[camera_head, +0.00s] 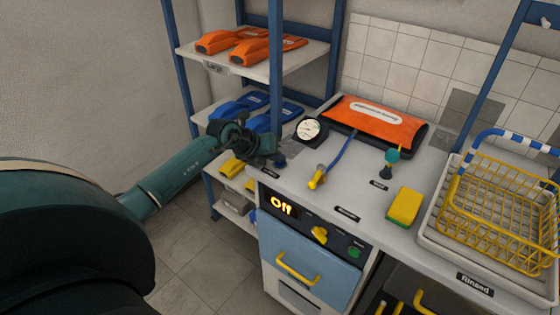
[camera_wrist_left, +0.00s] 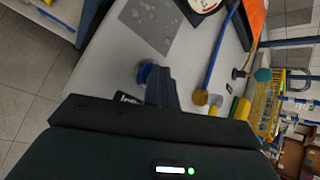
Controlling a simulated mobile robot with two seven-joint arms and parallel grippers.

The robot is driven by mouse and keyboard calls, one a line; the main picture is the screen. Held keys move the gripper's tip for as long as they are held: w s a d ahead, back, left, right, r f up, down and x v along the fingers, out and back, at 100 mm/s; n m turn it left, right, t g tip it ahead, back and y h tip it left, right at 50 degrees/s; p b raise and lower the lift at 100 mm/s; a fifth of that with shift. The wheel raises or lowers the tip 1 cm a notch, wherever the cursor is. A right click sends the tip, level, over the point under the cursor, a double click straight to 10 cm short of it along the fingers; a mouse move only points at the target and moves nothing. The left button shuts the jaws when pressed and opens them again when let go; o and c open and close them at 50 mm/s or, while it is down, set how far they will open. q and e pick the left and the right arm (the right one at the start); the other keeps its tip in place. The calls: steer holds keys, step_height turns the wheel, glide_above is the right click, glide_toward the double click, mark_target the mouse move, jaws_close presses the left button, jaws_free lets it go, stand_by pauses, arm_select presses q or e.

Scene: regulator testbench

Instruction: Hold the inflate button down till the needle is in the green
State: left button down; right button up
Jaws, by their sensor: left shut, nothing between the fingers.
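My left gripper (camera_head: 265,148) is shut and empty at the left end of the bench top. A dark blue round button (camera_head: 280,161) stands right beside its fingertips; I take it for the inflate button, its label being too small to read. In the left wrist view the button (camera_wrist_left: 147,74) shows just past the closed fingers (camera_wrist_left: 163,88). I cannot tell whether they touch it or whether it is pressed. The round gauge (camera_head: 309,129) has a white dial behind the gripper. Its needle position is too small to read, and the wrist view cuts the dial off. My right gripper is out of view.
A blue hose with a yellow end (camera_head: 318,178), a teal-topped knob (camera_head: 392,156), a sponge (camera_head: 404,206) and a yellow wire basket (camera_head: 505,200) stand rightward. A blue-post shelf (camera_head: 275,80) rises close behind my gripper.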

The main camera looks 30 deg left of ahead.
mark_target(276, 165)
arm_select(q)
steer(key=shift+f, duration=0.1)
stand_by(0.9)
stand_by(0.3)
steer(key=shift+r+p, duration=0.9)
steer(key=shift+r, duration=0.1)
steer(key=shift+r, duration=0.25)
step_height(276, 165, up, 5)
steer(key=p, duration=0.4)
steer(key=shift+f, duration=0.15)
steer(key=shift+f, duration=0.1)
